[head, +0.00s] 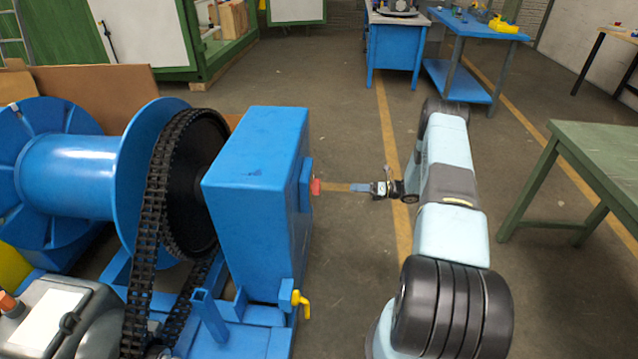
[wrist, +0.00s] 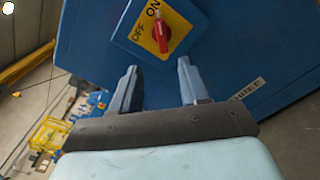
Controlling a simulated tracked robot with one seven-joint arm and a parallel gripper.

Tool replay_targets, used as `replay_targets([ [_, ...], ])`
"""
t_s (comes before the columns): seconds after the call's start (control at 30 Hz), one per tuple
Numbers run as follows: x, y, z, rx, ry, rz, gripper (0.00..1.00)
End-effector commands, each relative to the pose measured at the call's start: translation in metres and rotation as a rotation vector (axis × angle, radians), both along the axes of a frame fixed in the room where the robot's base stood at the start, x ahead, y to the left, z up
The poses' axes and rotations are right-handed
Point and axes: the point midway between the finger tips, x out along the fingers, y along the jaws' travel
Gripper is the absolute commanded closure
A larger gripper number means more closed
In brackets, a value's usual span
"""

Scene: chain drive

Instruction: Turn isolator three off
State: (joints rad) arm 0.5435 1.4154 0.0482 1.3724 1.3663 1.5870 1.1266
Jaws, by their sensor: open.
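The isolator is a red rotary knob (wrist: 163,34) on a yellow plate (wrist: 146,38) marked OFF and ON, mounted on a blue box. The knob's long grip lies in line with the ON mark. In the head view the red knob (head: 315,187) sticks out of the right side of the blue housing (head: 255,165). My gripper (wrist: 160,78) is open and empty in the wrist view, its two fingers apart below the knob and not touching it. In the head view my gripper (head: 352,187) points left at the knob. No number three is readable.
A yellow valve handle (head: 300,303) sits low on the housing. A black chain (head: 153,210) and blue drum (head: 70,175) stand at left. A green table (head: 600,150) is at right; blue benches (head: 398,45) are behind. The floor right of the housing is mostly clear, apart from my arm.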

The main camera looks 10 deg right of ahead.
Motion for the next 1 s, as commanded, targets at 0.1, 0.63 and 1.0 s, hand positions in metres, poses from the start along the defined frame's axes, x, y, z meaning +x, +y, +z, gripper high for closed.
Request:
replay_targets([
  [0.1, 0.0, -0.001, -0.007, 0.013, 0.011, -0.011, 0.55],
  [0.63, 0.025, 0.07, -0.007, 0.012, 0.011, -0.008, 0.55],
  [1.0, 0.043, 0.119, -0.007, 0.012, 0.011, -0.009, 0.55],
])
